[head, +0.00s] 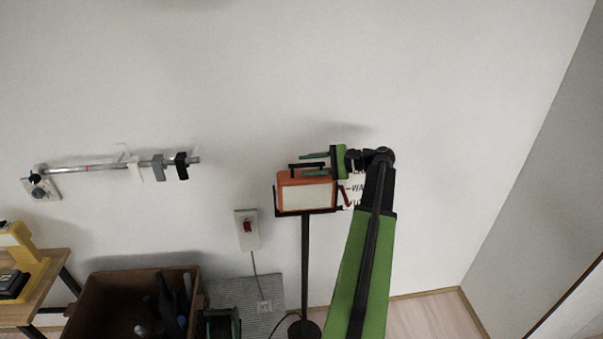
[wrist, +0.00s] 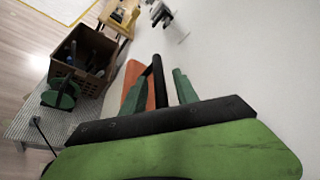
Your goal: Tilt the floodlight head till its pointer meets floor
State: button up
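The floodlight head (head: 307,195) is an orange-framed box with a pale panel, on a black stand (head: 305,265) in front of the wall. A black handle bar (head: 308,165) runs along its top. A red pointer (head: 346,196) sits at its right side, near a lettered scale (head: 357,188) partly hidden by my arm. My gripper (head: 304,161) is at the handle, coming from the right. In the wrist view, my gripper (wrist: 157,82) has its green fingers apart on either side of the handle bar (wrist: 158,78), with visible gaps. The orange head (wrist: 133,76) shows behind the left finger.
A brown crate (head: 100,292) with tools stands at lower left, beside a wooden table (head: 45,280). A wall rail (head: 90,171) with clamps and a red switch (head: 247,227) are on the wall. The wall right of my arm is clear.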

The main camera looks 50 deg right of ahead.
jog(key=shift+w+a, duration=0.1)
jog(key=shift+w, duration=0.1)
jog(key=shift+c, duration=0.2)
grip_shut()
dwell(1.0)
